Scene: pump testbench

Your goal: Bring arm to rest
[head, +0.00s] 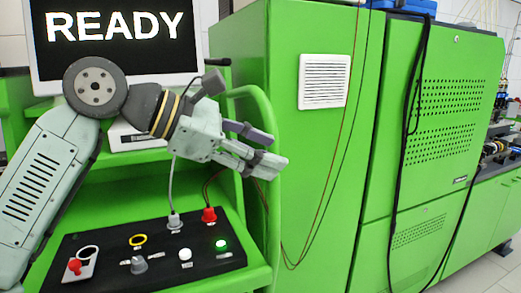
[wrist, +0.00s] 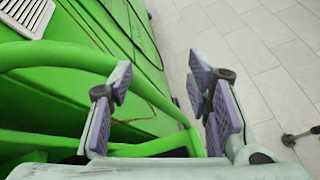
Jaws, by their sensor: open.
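My gripper (head: 262,148) is at the end of my raised arm, in front of the green bench in the head view. Its fingers point right, near the curved green rail of the bench. In the wrist view my gripper (wrist: 160,105) has its purple-padded fingers spread apart, with nothing between them but part of the green rail and cabinet behind. My arm bends at a round grey joint that covers part of the monitor's lower edge.
A monitor (head: 130,62) reading "READY" stands at the back left. Below my gripper is a black control panel (head: 150,248) with knobs, plugs and a lit green button (head: 221,244). A curved green rail (head: 273,170) and a tall green cabinet (head: 310,150) stand close by. Tiled floor (wrist: 270,60) is open at right.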

